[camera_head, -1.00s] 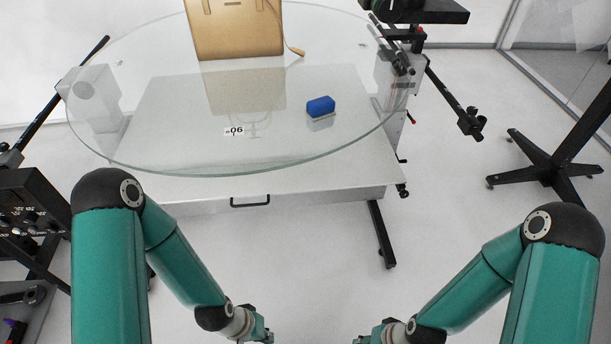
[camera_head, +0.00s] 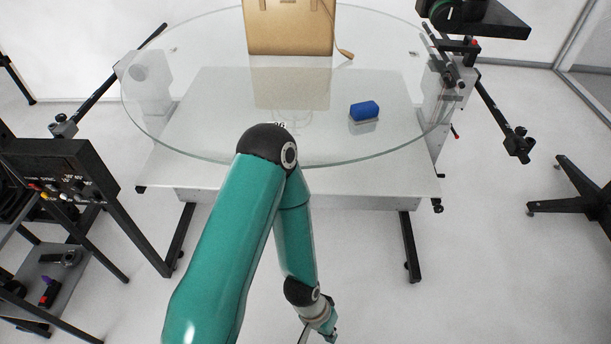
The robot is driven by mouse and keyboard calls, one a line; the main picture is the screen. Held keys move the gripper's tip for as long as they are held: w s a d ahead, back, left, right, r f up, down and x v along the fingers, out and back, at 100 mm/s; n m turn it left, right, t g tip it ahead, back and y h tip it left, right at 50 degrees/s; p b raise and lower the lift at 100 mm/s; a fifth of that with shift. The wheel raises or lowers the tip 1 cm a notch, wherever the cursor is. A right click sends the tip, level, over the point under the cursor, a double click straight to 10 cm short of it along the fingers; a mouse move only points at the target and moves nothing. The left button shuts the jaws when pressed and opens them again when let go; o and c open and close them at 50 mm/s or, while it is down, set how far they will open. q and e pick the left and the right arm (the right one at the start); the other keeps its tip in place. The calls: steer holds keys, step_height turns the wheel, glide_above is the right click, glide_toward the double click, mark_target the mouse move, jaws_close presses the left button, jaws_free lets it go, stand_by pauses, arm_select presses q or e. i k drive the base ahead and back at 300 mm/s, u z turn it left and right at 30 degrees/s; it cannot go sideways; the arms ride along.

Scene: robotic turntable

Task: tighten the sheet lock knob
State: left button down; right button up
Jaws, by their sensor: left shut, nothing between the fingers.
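I cannot tell for certain which part is the sheet lock knob. Small dark knobs and clamps sit on the rods at the right of the glass turntable (camera_head: 200,145), including a clamp (camera_head: 519,145) at the end of a black rod. A similar clamp (camera_head: 63,126) ends the rod on the left. My left gripper (camera_head: 328,332) is low at the bottom edge, partly cut off, shut and empty. It hangs over the floor in front of the turntable, apart from these parts. My right gripper is out of view.
A black control box (camera_head: 60,165) on a shelved cart is at the left. A black stand (camera_head: 575,195) is at the right. The floor in front is clear.

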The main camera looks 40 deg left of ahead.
mark_target(437, 209)
steer(key=u, duration=0.6)
steer(key=k, duration=0.45)
steer(key=u, duration=0.55)
steer(key=k, duration=0.95)
steer(key=u, duration=0.1)
steer(key=i, duration=0.9)
steer(key=z, duration=0.05)
